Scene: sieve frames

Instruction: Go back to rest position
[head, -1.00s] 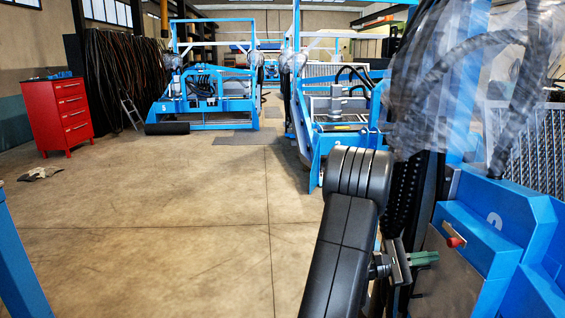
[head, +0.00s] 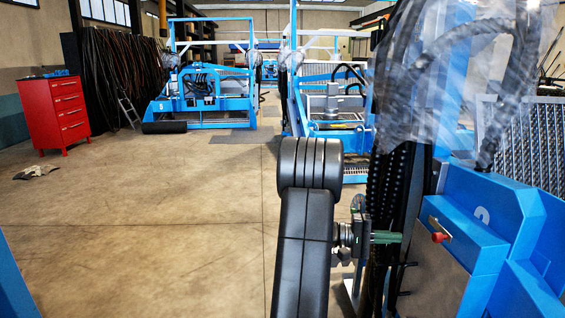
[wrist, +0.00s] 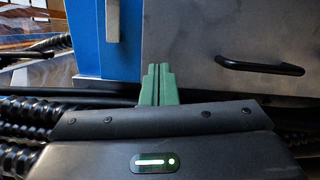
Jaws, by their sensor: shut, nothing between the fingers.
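My gripper (head: 386,237) shows as green fingers at the end of my black arm, in the lower middle right of the head view. It points right, toward the blue machine (head: 480,235). In the wrist view my gripper (wrist: 159,84) has its green fingers together, with nothing seen between them. Beyond the fingertips are a grey metal panel (wrist: 225,60) with a black handle (wrist: 260,67) and a blue panel. The fingers appear apart from these panels, but the exact gap cannot be told.
A red knob (head: 438,237) sticks out of the blue machine near my gripper. Black corrugated hoses (wrist: 25,110) run beside and below the fingers in the wrist view. A red drawer cabinet (head: 66,112) stands at the far left.

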